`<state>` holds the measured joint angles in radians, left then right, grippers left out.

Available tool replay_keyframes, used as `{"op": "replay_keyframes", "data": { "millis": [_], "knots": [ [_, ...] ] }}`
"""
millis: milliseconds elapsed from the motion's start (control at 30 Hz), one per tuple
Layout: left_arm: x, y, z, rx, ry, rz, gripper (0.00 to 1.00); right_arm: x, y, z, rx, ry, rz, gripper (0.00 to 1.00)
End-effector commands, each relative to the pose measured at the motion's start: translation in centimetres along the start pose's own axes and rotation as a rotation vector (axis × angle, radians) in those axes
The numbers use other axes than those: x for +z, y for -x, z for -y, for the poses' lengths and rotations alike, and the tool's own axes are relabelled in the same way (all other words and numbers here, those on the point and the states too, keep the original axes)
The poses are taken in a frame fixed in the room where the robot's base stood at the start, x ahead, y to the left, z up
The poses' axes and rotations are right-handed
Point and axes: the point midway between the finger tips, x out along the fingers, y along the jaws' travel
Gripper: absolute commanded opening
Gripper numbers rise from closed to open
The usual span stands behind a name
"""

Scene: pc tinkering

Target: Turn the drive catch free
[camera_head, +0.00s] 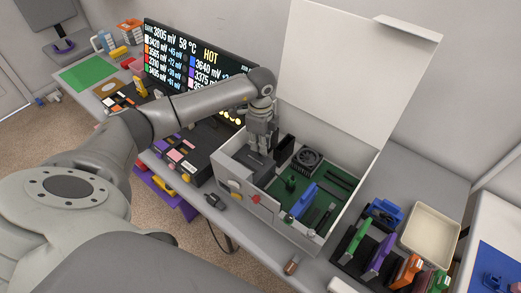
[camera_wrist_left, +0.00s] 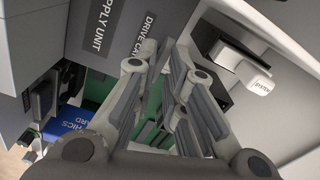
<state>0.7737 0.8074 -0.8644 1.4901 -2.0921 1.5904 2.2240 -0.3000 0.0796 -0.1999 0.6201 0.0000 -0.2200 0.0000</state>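The open white computer case (camera_head: 224,164) stands on the bench with its lid raised. My left gripper (camera_head: 262,149) points down into the left part of the case. In the left wrist view, its fingers (camera_wrist_left: 167,62) slope in close together, beside a grey surface with a label starting "DRIVE CA" (camera_wrist_left: 146,36). I cannot pick out the drive catch itself; the fingers may hide it, and I cannot tell whether anything is between them. A white knob-like part on a black plate (camera_wrist_left: 245,66) is right of the fingers. My right gripper is out of view.
The raised lid (camera_head: 335,70) stands behind the gripper. A fan (camera_head: 307,158) and a blue card (camera_head: 303,201) sit inside the case. A cream tray (camera_head: 458,240) and a rack of coloured parts (camera_head: 380,258) are to the right. A lit display (camera_head: 190,55) stands behind left.

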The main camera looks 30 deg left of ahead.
Motion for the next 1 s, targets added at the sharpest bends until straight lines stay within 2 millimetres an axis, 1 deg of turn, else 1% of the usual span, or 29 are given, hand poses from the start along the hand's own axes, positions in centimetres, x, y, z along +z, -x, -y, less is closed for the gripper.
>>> {"op": "replay_keyframes", "data": {
  "millis": [33,67,333,433,900,1000],
  "knots": [
    [0.0,0.0,0.0,0.001,-0.001,0.000,0.24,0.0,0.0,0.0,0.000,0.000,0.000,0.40],
    [0.0,0.0,0.0,0.001,-0.001,0.000,0.27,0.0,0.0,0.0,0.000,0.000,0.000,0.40],
    [0.0,0.0,0.0,0.001,-0.002,0.000,0.27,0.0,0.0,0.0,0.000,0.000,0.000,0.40],
    [0.0,0.4,0.0,0.000,-0.002,0.000,0.27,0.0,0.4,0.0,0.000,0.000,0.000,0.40],
    [0.0,5.8,0.0,0.000,-0.002,0.001,0.27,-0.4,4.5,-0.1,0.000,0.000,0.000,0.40],
    [0.0,6.2,0.0,0.000,-0.001,0.001,0.27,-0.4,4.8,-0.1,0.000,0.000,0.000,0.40]
  ]
}}
